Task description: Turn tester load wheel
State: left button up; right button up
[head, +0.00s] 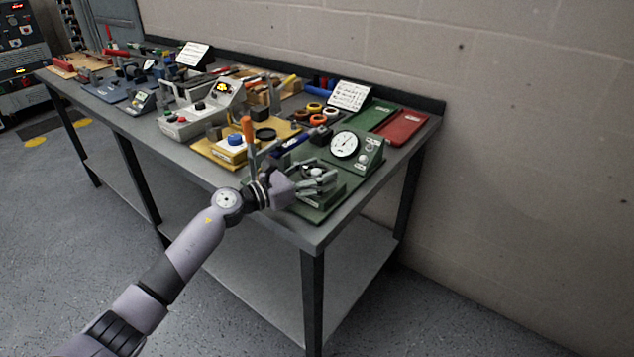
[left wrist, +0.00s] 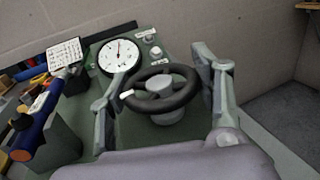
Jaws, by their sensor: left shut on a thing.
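The tester (head: 371,155) is a green unit with a round white dial, at the front right of the workbench. Its load wheel (left wrist: 187,98) is a black ring around a grey hub, with a white mark on the left of its rim. The dial (left wrist: 119,56) shows behind the wheel, its needle pointing about straight up. My left gripper (head: 322,181) reaches over the bench edge to the wheel and hides most of it in the head view. In the left wrist view its two fingers (left wrist: 165,82) are on either side of the wheel, shut on it. My right gripper is not in view.
Green (head: 370,116) and red (head: 402,127) trays lie behind the tester. The bench (head: 318,238) is crowded further left; a wall stands behind.

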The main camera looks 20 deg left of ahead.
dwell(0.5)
pick_arm(q)
jog(key=o, duration=1.2)
jog(key=shift+a, duration=0.1)
jog(key=v, duration=1.2)
jog(key=shift+r, duration=0.1)
